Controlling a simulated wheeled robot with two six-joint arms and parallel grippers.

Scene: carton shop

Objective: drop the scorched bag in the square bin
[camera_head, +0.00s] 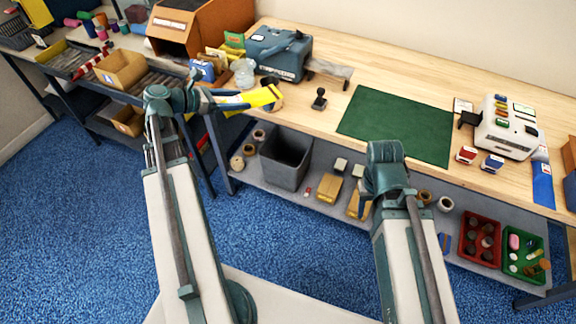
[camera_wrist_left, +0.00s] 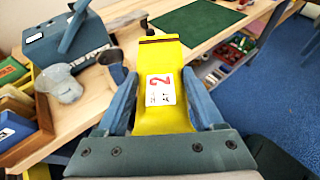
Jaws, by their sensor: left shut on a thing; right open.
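My left gripper (camera_head: 236,101) is shut on a yellow bag (camera_head: 262,96), held near the front edge of the workbench. In the left wrist view the bag (camera_wrist_left: 160,62) sits between both fingers. It has a white label with a red 2 and a dark brown, scorched-looking band along its far end. The square bin (camera_head: 286,161) is dark grey and open-topped. It stands on the shelf under the bench, below and slightly right of the bag in the head view. My right gripper (camera_head: 366,196) is open, in front of the bench; its fingers are partly hidden.
The bench (camera_head: 330,120) holds a blue machine (camera_head: 279,52), a stamp (camera_head: 319,98), a green mat (camera_head: 400,124) and a white machine (camera_head: 507,128). Tape rolls, small boxes, a red crate (camera_head: 480,240) and a green crate (camera_head: 524,254) are on the shelf. Blue carpet is clear in front.

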